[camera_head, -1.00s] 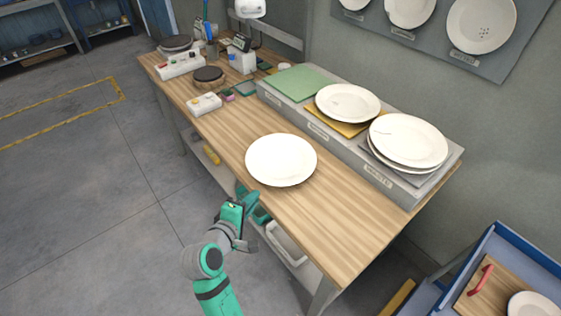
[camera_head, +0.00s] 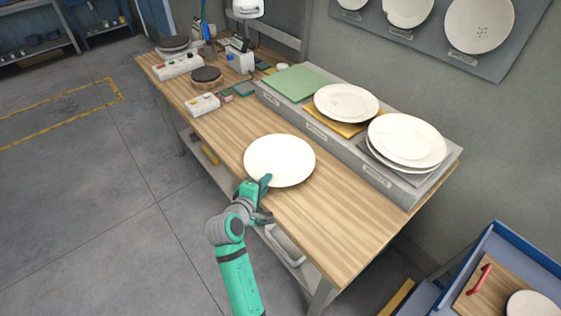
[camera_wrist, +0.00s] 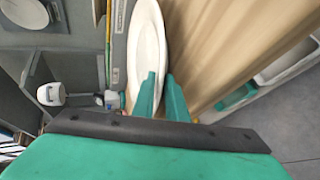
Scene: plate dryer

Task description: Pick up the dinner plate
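The white round dinner plate (camera_head: 280,158) lies flat near the front edge of the wooden bench (camera_head: 340,220), its near rim close to that edge. In the wrist view the plate (camera_wrist: 147,35) shows at a steep slant, ahead of the fingers. My gripper (camera_head: 266,199) is at the plate's near rim, its upper finger overlapping the rim in the head view. In the wrist view my gripper (camera_wrist: 161,98) is open, with a gap between its two green fingers. One finger overlaps the plate's face and the other lies beyond its edge. I cannot tell whether the rim is between them.
A raised grey rack (camera_head: 318,130) behind holds a plate on a yellow pad (camera_head: 346,103) and stacked plates (camera_head: 407,140). The bench right of the plate is clear.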

